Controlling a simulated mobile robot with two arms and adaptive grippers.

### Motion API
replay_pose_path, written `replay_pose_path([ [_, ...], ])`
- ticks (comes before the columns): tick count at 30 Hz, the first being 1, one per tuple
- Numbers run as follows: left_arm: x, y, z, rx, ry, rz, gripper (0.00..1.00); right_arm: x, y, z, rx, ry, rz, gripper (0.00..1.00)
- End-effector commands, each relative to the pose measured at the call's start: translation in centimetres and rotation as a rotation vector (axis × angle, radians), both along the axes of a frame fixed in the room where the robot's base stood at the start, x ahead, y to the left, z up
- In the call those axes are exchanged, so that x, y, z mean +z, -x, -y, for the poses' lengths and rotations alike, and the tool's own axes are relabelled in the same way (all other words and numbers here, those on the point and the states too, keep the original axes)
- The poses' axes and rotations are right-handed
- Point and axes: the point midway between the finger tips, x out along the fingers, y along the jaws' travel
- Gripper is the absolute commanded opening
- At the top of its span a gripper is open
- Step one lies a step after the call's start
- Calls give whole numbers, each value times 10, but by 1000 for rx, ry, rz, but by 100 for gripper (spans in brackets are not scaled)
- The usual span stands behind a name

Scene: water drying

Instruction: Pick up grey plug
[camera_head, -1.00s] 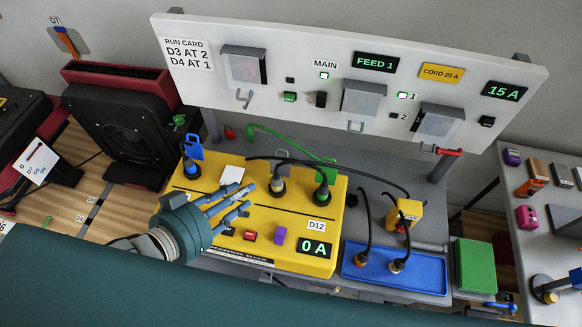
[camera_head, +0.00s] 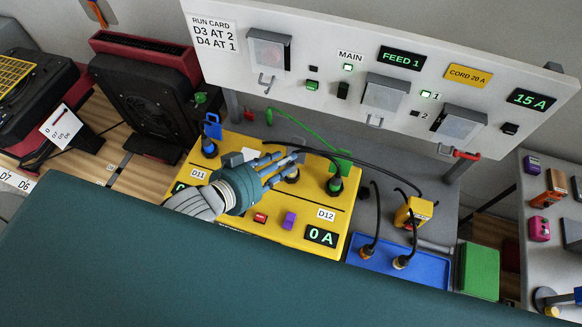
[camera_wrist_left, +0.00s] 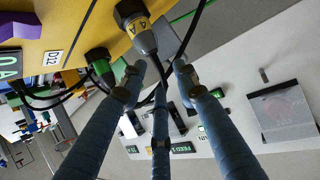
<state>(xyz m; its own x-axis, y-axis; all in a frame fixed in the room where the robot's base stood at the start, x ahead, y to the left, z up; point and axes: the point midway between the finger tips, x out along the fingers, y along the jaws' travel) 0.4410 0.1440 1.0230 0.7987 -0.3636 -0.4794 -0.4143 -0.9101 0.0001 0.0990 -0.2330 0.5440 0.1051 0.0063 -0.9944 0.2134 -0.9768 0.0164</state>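The grey plug (camera_head: 292,177), dark with a yellow band, stands in the middle of the yellow power box (camera_head: 268,232), between a blue-marked plug (camera_head: 209,147) and a green-marked plug (camera_head: 335,186). My left gripper (camera_head: 290,160) reaches over the box from the left, its fingers extended at the grey plug and partly covering it. In the left wrist view the grey plug (camera_wrist_left: 138,28) is at the top, just beyond the open fingers, with its black cord passing behind them. I cannot tell whether a finger touches it. My right gripper is not in view.
A white panel (camera_head: 330,75) with covered switches rises behind the box. A blue tray (camera_head: 420,268) holding two corded plugs lies to the right, beside a green block (camera_head: 480,270). A black heater-like unit (camera_head: 140,100) stands left. Black cords cross behind the plugs.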

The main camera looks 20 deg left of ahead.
Motion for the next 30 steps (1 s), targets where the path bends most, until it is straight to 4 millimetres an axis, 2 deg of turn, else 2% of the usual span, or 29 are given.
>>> replay_pose_path([
  [4, -6, -14, 6, 2, 1, 2, 30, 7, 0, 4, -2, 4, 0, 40],
  [12, -9, -16, 7, 1, 0, 1, 30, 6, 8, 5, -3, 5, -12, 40],
  [13, -9, -16, 7, 1, 0, 1, 26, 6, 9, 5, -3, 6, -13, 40],
  [17, -9, -15, 7, 2, 0, 1, 1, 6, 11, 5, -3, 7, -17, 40],
  [30, -8, -16, 7, 2, 0, 3, 0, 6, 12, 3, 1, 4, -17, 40],
])
